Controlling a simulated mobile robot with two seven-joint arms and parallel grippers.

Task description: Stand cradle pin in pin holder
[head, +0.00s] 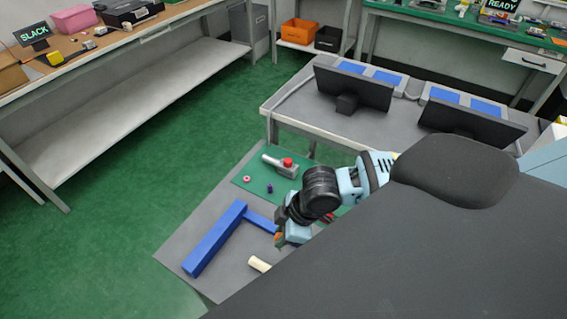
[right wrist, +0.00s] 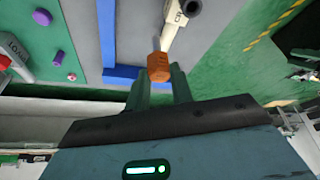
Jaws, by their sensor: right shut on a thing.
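My right gripper (head: 280,239) is low over the grey board, and its fingers also show in the right wrist view (right wrist: 160,88). It is shut on an orange, faceted piece (right wrist: 160,66), which sticks out past the fingertips. This may be the cradle pin; its far end cannot be made out. A cream tubular part (head: 259,264) with a dark open end is just beyond the orange piece in the wrist view (right wrist: 182,18). I cannot tell whether the two touch, or which thing is the pin holder. My left gripper is not in view.
A blue T-shaped bar (head: 215,240) lies on the grey board (head: 185,255). The green mat (head: 250,180) bears a red-knobbed lever fixture (head: 281,165), a pink ring (head: 247,179) and a small purple piece (head: 269,188). A table with dark monitors (head: 352,88) stands behind.

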